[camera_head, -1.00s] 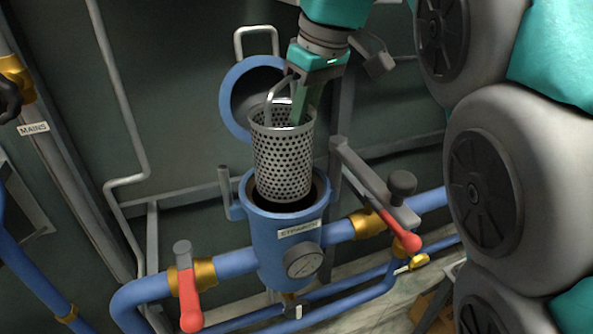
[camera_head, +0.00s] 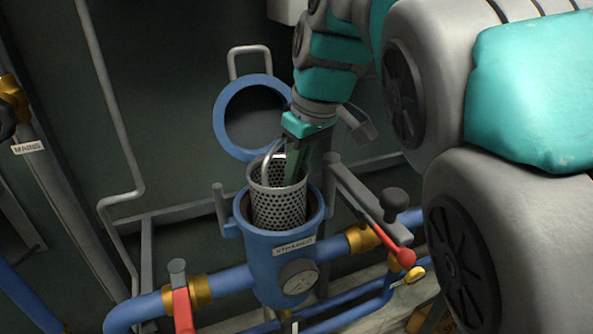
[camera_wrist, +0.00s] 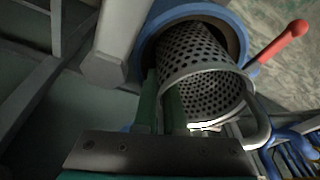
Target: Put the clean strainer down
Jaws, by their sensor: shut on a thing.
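The clean strainer (camera_head: 280,207) is a perforated metal basket with a wire handle. It is partly inside the open top of the blue strainer housing (camera_head: 281,262), with its upper rim above the housing's edge. My gripper (camera_head: 297,160) is shut on the strainer at its rim or handle; the exact contact is hard to make out. In the wrist view the green fingers (camera_wrist: 161,105) reach to the basket's rim, and the basket (camera_wrist: 205,70) extends into the blue housing. The basket's lower part is hidden inside the housing.
The round blue lid (camera_head: 226,125) stands open behind the housing. A clamp arm (camera_head: 362,200) and red valve handle (camera_head: 398,250) are to the right. Another red handle (camera_head: 183,312) is at lower left. A gauge (camera_head: 299,277) is on the housing's front.

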